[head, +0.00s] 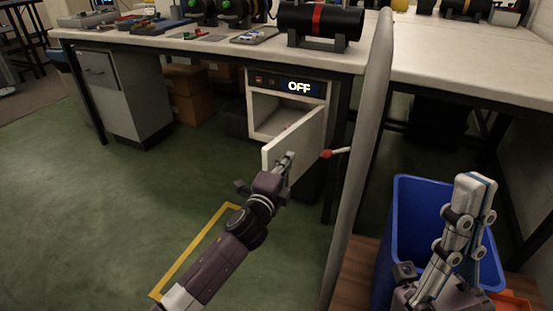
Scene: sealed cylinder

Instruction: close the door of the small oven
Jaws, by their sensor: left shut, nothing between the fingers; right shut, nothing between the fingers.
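The small oven (262,112) is a white box under the workbench, with a panel reading OFF (299,87). Its door (301,138) stands open, swung out toward me on its right side. A red-tipped handle (327,154) sticks out near the door's right side. My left gripper (285,162) is shut and empty, in front of the door's lower part. I cannot tell whether it touches the door. My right gripper (476,190) is shut and empty, pointing up over the blue bin at the lower right.
The blue bin (408,205) stands at the lower right. A grey vertical pole (372,130) rises right of the oven. The workbench (200,45) above holds a black cylinder (318,20).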

